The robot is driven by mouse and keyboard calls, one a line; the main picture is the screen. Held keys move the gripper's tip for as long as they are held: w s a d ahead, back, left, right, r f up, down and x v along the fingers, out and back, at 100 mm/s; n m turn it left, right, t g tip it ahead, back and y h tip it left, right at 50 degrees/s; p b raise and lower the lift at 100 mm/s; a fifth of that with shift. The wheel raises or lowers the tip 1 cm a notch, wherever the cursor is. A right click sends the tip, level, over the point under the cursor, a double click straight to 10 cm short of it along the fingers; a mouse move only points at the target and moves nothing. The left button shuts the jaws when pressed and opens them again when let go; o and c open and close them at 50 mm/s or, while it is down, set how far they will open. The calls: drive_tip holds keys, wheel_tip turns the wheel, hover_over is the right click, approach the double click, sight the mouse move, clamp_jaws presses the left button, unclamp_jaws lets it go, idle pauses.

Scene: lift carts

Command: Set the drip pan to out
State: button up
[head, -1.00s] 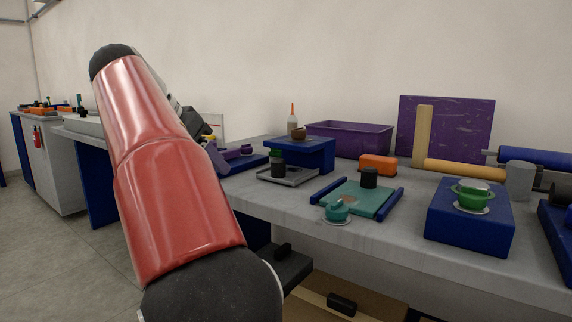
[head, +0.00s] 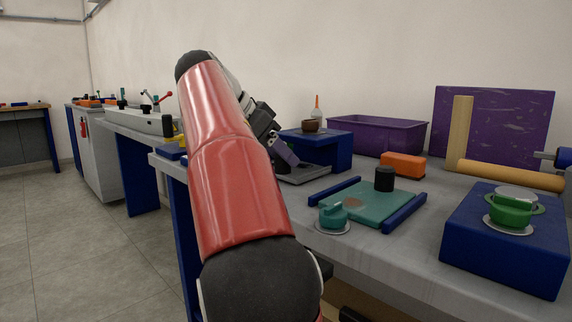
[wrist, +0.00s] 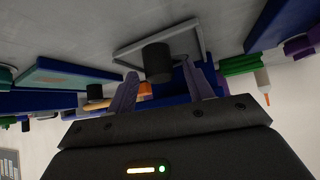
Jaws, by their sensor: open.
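The drip pan appears to be the shallow grey tray (head: 306,174) in front of a blue block (head: 322,148). My arm hides part of it in the head view. In the wrist view the pan's raised rim (wrist: 188,27) and its black knob (wrist: 157,62) show just beyond my gripper (wrist: 164,82). The gripper's purple fingers are spread, with the knob between their lines and no visible grip on it. In the head view my gripper (head: 288,157) is low beside the pan, largely hidden by my arm.
A teal plate (head: 365,203) with a black knob (head: 384,178) lies between blue rails, right of the pan. A teal lidded pot (head: 333,216) is near the front edge. An orange block (head: 402,165) and purple bin (head: 375,136) stand behind. A brown bowl (head: 312,125) sits on the blue block.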

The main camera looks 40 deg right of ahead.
drive_tip(key=shift+x, duration=1)
drive_tip(key=shift+c, duration=0.4)
clamp_jaws()
